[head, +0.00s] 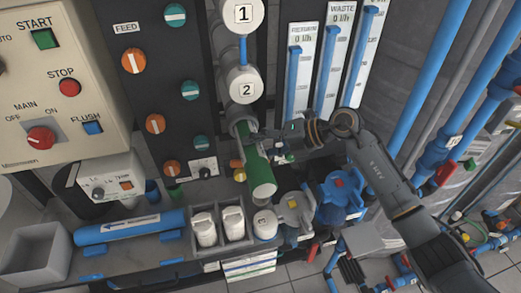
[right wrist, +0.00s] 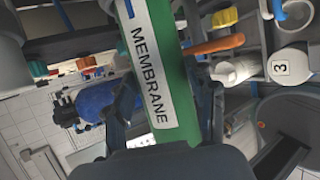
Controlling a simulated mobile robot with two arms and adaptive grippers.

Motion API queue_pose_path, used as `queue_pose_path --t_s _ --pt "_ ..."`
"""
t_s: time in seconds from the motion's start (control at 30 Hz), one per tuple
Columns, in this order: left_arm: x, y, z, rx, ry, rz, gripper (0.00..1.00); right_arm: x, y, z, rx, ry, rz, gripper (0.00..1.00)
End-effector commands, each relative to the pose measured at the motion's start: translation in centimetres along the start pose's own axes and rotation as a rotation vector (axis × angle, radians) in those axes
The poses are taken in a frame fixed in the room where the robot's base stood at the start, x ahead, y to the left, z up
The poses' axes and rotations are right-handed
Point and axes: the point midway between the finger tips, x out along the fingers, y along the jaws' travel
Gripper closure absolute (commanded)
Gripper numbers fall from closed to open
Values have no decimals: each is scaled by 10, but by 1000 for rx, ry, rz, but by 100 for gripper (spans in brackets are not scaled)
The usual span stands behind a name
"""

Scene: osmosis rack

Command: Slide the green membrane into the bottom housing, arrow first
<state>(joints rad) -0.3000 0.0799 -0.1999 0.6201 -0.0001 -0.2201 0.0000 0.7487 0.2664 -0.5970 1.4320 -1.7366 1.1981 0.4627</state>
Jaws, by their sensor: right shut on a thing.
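The green membrane (head: 258,172) is a green cylinder with a pale end, tilted below the stacked housings in the head view. Its upper end meets the grey mouth of the bottom housing (head: 240,127); how far inside it reaches, I cannot tell. My right gripper (head: 275,150) is shut on the membrane from the right side. In the right wrist view the membrane (right wrist: 176,105), with a white "MEMBRANE" label, lies between the fingers of that gripper (right wrist: 163,100). My left gripper is out of view.
White housings 1 (head: 243,14) and 2 (head: 245,90) are above. A cap marked 3 (head: 265,222), a grey bottle holder (head: 222,240) and a blue cylinder (head: 130,227) are on the bench. Flow meters (head: 300,70) and blue pipes stand to the right.

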Motion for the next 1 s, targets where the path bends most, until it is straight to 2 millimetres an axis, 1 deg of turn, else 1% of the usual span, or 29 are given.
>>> queue_pose_path --t_s 0.33,0.37,0.4,0.47,0.73,0.83,0.93,1.0 --pt "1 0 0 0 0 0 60 0 2 3 -2 -2 3 82" --pt "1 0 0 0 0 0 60 0 2 3 -2 -2 3 38" --pt "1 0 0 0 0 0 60 0 2 3 -2 -2 3 30" --pt "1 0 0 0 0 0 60 0 2 3 -2 -2 2 18" --pt "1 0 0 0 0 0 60 1 -1 1 2 1 -2 18" --pt "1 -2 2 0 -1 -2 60 -2 -1 2 1 0 -3 18" --pt "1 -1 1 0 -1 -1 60 -12 -1 2 1 -2 -3 18" --pt "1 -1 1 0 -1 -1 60 -23 -1 3 0 -3 -4 18"
